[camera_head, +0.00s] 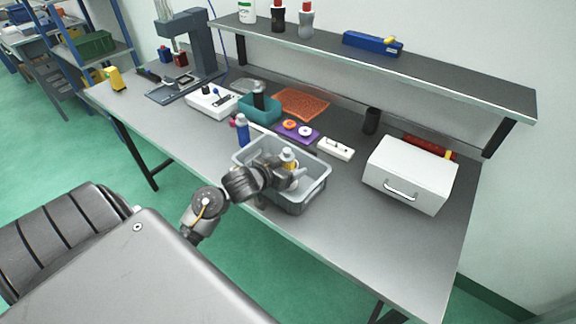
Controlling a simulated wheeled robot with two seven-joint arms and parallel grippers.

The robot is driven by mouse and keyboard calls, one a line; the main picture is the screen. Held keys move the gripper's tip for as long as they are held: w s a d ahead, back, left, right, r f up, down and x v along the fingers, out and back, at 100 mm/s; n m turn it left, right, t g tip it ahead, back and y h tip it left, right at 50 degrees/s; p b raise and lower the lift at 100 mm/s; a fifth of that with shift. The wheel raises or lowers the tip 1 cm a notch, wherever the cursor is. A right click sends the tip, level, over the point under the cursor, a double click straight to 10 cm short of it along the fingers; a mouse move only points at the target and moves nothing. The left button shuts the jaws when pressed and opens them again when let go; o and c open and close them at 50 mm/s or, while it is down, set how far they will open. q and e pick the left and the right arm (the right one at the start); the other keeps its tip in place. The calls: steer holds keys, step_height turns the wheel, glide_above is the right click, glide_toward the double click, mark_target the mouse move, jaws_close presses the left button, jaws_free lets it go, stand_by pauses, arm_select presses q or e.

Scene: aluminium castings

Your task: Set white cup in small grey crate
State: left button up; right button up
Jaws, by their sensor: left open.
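The small grey crate (313,194) stands near the front edge of the workbench, left of the white drawer box. My left gripper (288,178) is open and reaches over the crate from the front left, hiding much of its inside. A small white and yellowish item (288,158) shows just behind the gripper, in or over the crate. I cannot tell if it is the white cup, and no other white cup is clear to see. My right gripper is not in view.
A blue bottle (242,131) stands at the crate's back left. Behind are a teal bin (258,113), a purple tray (297,132), a white device (335,148) and a black cylinder (371,121). The white drawer box (411,172) stands to the right. The bench's front left is clear.

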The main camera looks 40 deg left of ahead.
arm_select(q)
steer(key=shift+r, duration=0.15)
steer(key=v, duration=1.2)
steer(key=shift+p, duration=0.35)
steer(key=shift+a, duration=0.1)
